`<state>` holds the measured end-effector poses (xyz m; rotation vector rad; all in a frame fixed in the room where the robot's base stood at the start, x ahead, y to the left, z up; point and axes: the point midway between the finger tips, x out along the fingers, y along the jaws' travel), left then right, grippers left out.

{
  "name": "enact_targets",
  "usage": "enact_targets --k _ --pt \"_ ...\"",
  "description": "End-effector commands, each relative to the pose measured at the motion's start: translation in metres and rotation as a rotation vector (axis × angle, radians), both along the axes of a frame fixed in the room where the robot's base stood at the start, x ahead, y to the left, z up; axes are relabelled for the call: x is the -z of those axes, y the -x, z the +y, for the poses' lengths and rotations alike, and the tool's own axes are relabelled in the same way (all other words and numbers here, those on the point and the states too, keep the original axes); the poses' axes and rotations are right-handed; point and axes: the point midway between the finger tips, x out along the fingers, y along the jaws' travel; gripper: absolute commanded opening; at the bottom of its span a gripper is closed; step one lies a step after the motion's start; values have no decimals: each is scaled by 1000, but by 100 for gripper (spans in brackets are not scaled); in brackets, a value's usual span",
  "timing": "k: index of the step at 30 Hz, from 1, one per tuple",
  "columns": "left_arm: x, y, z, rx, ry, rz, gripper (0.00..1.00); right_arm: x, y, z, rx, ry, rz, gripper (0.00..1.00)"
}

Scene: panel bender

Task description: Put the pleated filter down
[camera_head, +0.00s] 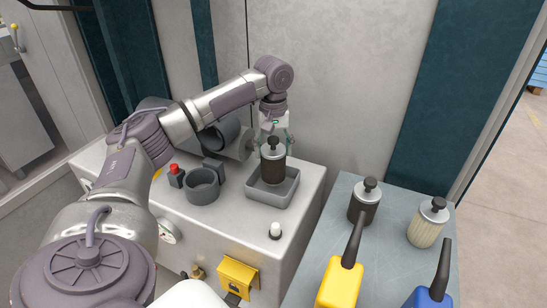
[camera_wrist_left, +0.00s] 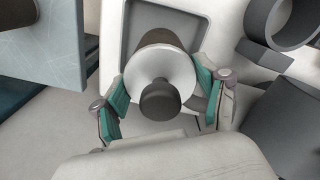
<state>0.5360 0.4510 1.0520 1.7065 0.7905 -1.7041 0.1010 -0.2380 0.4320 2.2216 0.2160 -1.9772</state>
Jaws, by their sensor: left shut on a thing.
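My left gripper (camera_head: 274,142) is shut on a dark cylindrical filter (camera_head: 272,168) with a silver top and a black knob. The filter is upright, with its lower end inside the outline of a square grey tray (camera_head: 289,196) on the pale machine top. I cannot tell whether it touches the tray floor. In the left wrist view, the green-padded fingers (camera_wrist_left: 160,103) are on both sides of the filter's silver top (camera_wrist_left: 158,70). A cream filter with pleated sides (camera_head: 427,226) and another dark filter (camera_head: 364,206) stand on the grey table at right. My right gripper is out of view.
A round grey cup (camera_head: 202,186) and a red button (camera_head: 174,172) are left of the tray. A small white-topped knob (camera_head: 275,230) is in front of it. Yellow (camera_head: 339,285) and blue (camera_head: 426,299) bottles stand on the grey table (camera_head: 400,255). A wall rises behind.

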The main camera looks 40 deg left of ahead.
Motion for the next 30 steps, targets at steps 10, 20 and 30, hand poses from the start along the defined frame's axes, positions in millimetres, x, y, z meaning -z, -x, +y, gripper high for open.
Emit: enact_targets --k 10,20,30 --pt "33 0 0 0 1 1 7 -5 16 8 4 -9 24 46" --pt "36 0 -1 1 0 1 79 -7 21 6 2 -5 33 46" --pt "36 0 -1 1 0 1 98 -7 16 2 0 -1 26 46"
